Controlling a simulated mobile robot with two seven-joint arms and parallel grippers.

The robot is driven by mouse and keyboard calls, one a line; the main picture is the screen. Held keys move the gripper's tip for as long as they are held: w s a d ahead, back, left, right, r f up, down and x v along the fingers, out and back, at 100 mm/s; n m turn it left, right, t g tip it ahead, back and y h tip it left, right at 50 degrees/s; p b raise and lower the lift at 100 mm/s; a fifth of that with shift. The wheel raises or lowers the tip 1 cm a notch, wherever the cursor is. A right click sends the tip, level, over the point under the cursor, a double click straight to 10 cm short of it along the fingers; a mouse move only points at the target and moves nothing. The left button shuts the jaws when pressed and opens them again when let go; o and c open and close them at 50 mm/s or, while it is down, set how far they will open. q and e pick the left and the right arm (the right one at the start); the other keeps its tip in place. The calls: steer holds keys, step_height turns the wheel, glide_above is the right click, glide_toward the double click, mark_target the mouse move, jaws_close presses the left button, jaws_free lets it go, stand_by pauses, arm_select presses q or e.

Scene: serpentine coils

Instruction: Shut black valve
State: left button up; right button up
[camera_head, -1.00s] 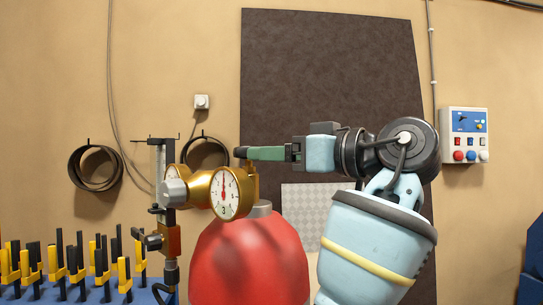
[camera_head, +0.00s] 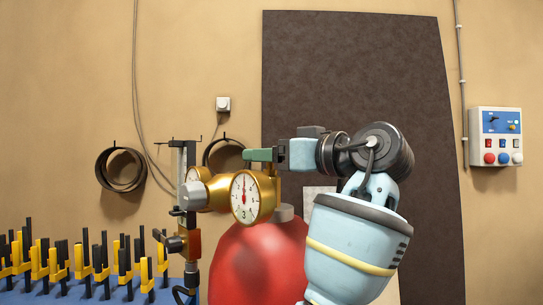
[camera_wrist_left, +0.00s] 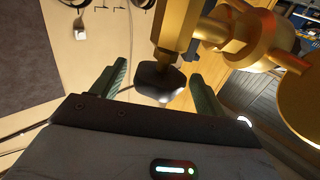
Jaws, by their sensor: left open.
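A black valve knob (camera_wrist_left: 160,82) sits on the end of a gold stem in the left wrist view. My left gripper (camera_wrist_left: 158,76) is open, with one green finger on each side of the knob; I cannot tell if either touches it. In the head view the left gripper (camera_head: 260,155) lies level just above the gold regulator (camera_head: 266,190) and its round white gauge (camera_head: 244,197). The knob is not clearly visible there, apparently hidden by the fingers. My right gripper is not in view.
A red tank (camera_head: 258,262) stands below the regulator. A vertical stand (camera_head: 190,220) is close on its left. Yellow and black clamps (camera_head: 90,262) fill a blue rack at lower left. A control box (camera_head: 496,137) hangs on the right wall.

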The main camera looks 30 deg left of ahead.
arm_select(q)
steer(key=shift+w+a, duration=0.1)
steer(key=shift+a, duration=0.3)
steer(key=shift+c, duration=0.4)
steer(key=c, duration=0.9)
steer(key=shift+m+t+h, duration=0.65)
steer(key=shift+m+t, duration=0.45)
steer(key=shift+t, duration=0.5)
steer(key=shift+m+t+h, duration=0.65)
steer(key=shift+m+t, duration=0.45)
steer(key=shift+t, duration=0.5)
steer(key=o, duration=1)
steer(key=shift+g+y, duration=0.3)
steer(key=shift+g, duration=0.1)
